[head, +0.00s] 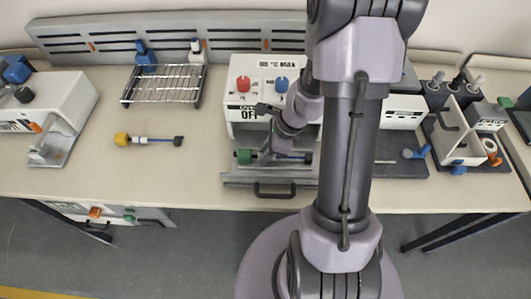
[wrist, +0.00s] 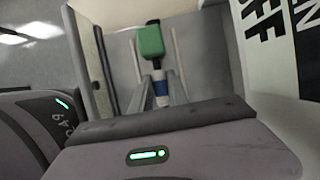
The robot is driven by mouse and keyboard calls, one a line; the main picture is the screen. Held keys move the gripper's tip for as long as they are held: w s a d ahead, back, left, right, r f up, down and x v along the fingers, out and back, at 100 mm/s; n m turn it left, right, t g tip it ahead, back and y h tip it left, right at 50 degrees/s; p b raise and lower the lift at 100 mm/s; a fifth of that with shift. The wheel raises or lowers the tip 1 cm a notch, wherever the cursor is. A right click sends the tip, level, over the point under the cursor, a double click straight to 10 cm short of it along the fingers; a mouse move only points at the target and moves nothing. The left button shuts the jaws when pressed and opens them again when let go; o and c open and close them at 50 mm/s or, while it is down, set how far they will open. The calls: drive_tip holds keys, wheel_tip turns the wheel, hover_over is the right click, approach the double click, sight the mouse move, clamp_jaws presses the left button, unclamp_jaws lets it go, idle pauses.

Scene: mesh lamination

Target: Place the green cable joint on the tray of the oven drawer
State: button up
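The green cable joint (head: 243,156) is at the oven's open drawer, its green end to the left and its blue cable and dark end to the right. My gripper (head: 267,154) reaches down to it from above. In the wrist view, the fingers (wrist: 160,90) close around the white and blue middle of the joint, with the green end (wrist: 151,41) beyond them. The tray of the oven drawer (head: 235,177) lies under the joint. I cannot tell whether the joint touches it. The oven (head: 245,69) has a red and a blue knob.
A yellow-ended cable joint (head: 122,139) lies on the table to the left, below a wire rack (head: 163,84). A white device (head: 70,100) stands at the far left. A grey fixture with a white bracket (head: 450,140) stands at the right. The table between the yellow-ended joint and the drawer is clear.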

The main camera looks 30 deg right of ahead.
drive_tip(key=shift+o, duration=0.7)
drive_tip(key=shift+r, duration=0.1)
drive_tip(key=p+v, duration=0.7)
drive_tip(key=v, duration=0.5)
drive_tip(key=a+r+n+t+h, duration=0.1)
drive_tip(key=a+r+n, duration=0.85)
drive_tip(key=r, duration=0.25)
drive_tip(key=s+a+r+n+t+b, duration=0.2)
drive_tip(key=s+a+r+n, duration=0.4)
drive_tip(key=n, duration=0.5)
drive_tip(key=s+a+b, duration=0.1)
drive_tip(key=s+a, duration=0.1)
drive_tip(key=shift+s+a+h+b, duration=0.3)
drive_tip(key=shift+s+a+b, duration=0.05)
drive_tip(key=shift+s, duration=0.05)
